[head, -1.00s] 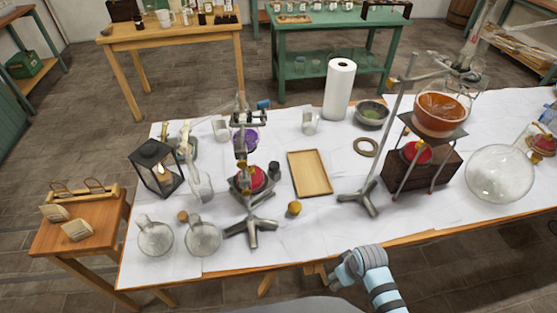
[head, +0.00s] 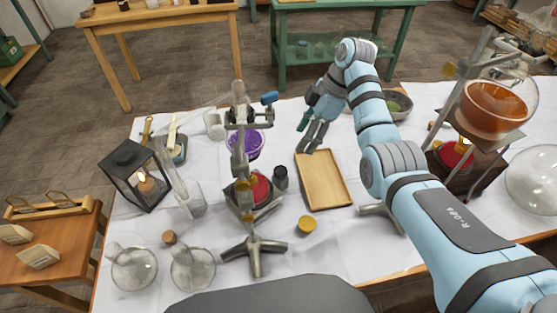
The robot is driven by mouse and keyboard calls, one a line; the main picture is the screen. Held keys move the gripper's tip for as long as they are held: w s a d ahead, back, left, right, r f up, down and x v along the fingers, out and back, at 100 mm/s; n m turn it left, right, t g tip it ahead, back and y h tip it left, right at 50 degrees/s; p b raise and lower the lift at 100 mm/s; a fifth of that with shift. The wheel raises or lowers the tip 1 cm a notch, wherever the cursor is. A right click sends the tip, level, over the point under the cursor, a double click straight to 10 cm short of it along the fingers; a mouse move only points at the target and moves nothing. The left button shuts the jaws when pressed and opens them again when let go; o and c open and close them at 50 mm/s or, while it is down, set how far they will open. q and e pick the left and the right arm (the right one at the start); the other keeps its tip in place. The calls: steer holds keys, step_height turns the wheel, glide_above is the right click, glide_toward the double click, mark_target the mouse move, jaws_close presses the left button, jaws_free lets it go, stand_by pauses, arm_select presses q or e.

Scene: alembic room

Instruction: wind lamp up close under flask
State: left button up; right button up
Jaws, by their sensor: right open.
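A red lamp (head: 259,187) sits on a small dark support at the left metal stand (head: 254,258), partly hidden by the stand's rod and clamps. A purple-filled glass vessel (head: 250,144) shows above it in the picture; I cannot tell whether it is directly over the lamp. On the right, another red lamp (head: 452,156) stands below a flask of orange liquid (head: 496,106), with a plate between them. My right gripper (head: 308,143) is open and empty, fingers downward, near the wooden tray's back edge and right of the left stand. My left gripper is not in view.
A wooden tray (head: 325,180), a yellow-topped jar (head: 307,225) and a small dark jar (head: 280,177) are right of the left stand. A lantern (head: 137,177) and round flasks (head: 133,269) are left. My right arm covers the table's middle right.

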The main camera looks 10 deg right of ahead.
steer(key=b, duration=0.1)
glide_toward(281, 170)
steer(key=x, duration=0.3)
steer(key=b+x, duration=0.2)
steer(key=x, duration=0.3)
steer(key=shift+w+f, duration=0.1)
steer(key=shift+f, duration=0.1)
steer(key=shift+a+f, duration=0.15)
steer(key=shift+f, duration=0.05)
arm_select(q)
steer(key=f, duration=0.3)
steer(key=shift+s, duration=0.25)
arm_select(e)
steer(key=shift+r, duration=0.1)
steer(key=shift+c, duration=0.4)
